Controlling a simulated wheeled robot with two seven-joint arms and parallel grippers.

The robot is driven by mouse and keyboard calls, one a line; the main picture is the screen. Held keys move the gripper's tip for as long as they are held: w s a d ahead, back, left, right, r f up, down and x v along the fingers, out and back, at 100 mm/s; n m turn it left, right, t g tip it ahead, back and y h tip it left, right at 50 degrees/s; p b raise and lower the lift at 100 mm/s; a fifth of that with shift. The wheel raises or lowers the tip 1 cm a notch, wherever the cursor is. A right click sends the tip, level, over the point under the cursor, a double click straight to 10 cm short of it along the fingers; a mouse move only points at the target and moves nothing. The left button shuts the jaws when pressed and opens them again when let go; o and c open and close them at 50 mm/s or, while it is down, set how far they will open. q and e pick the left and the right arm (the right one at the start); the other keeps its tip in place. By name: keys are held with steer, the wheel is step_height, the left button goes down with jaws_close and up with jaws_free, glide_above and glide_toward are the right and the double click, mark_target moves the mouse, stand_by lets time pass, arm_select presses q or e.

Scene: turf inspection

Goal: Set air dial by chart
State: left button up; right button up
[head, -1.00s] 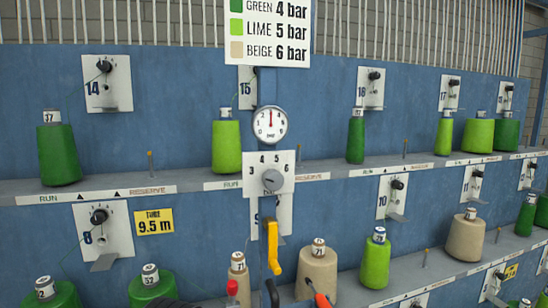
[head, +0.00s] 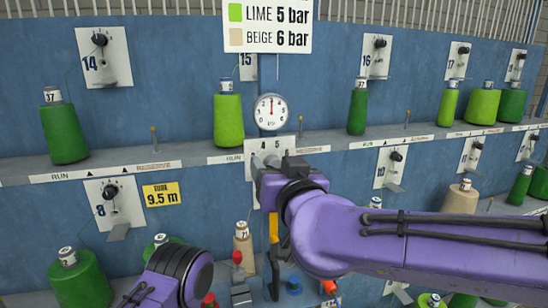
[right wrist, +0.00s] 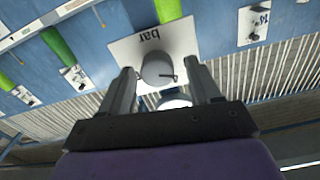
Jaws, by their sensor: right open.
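The chart (head: 268,40) at the top pairs lime with 5 bar and beige with 6 bar; its upper part is cut off. Below it hangs a round white gauge (head: 270,111) with its needle pointing about straight up. The dial plate (head: 264,146) under the gauge shows 4 and 5; my right gripper hides most of it. In the right wrist view the grey dial knob (right wrist: 157,67) sits between the fingers of my right gripper (right wrist: 158,80), which is open. In the head view that gripper (head: 262,168) is at the plate. My left gripper is out of view.
Yarn cones stand on shelves, including a lime one (head: 228,118) left of the gauge and a dark green one (head: 357,108) to its right. A yellow handle (head: 273,230) hangs below the dial plate. A yellow 9.5 m sign (head: 161,194) is at left.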

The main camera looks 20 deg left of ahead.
steer(key=shift+w, duration=0.15)
steer(key=shift+c, duration=1.2)
steer(key=c, duration=0.8)
steer(key=shift+f+m, duration=0.1)
steer(key=shift+m, duration=0.2)
steer(key=m, duration=0.3)
steer(key=shift+m+b, duration=0.3)
steer(key=shift+w+f+m+b, duration=0.1)
steer(key=shift+m+b, duration=0.45)
steer(key=shift+m, duration=1.75)
steer(key=shift+d, duration=0.1)
